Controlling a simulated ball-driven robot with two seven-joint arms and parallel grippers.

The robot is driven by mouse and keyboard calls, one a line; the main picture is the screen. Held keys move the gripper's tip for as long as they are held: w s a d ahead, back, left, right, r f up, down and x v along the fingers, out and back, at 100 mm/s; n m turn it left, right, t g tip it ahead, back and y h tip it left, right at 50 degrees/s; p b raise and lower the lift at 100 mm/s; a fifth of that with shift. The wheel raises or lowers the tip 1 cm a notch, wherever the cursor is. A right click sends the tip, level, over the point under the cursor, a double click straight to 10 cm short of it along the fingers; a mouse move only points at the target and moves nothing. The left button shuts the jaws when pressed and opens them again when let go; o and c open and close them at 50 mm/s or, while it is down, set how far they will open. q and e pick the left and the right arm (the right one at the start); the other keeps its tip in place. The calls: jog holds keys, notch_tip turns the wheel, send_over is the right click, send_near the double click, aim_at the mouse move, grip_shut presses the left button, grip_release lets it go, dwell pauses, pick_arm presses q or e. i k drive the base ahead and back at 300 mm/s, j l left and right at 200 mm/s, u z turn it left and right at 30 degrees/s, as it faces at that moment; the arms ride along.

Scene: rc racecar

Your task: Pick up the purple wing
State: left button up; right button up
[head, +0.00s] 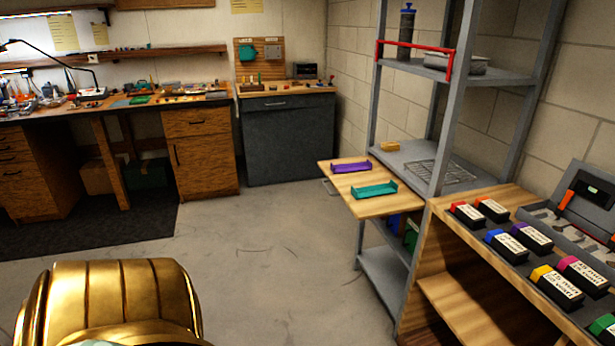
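The purple wing (351,167) lies on a small wooden board (385,207) that juts out from the grey metal shelf, right of the middle of the head view. It is a long, narrow piece with raised ends. A teal wing (374,190) of similar shape lies nearer on the same board, apart from the purple one. Neither of my grippers shows in the head view.
A grey metal shelf (403,274) stands behind the board. A wooden rack (480,290) with several coloured, labelled boxes is at the right. A workbench (201,122) runs along the back left. The concrete floor (270,250) in the middle is clear.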

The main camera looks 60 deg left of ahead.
aim_at(355, 167)
jog(key=u, duration=1.45)
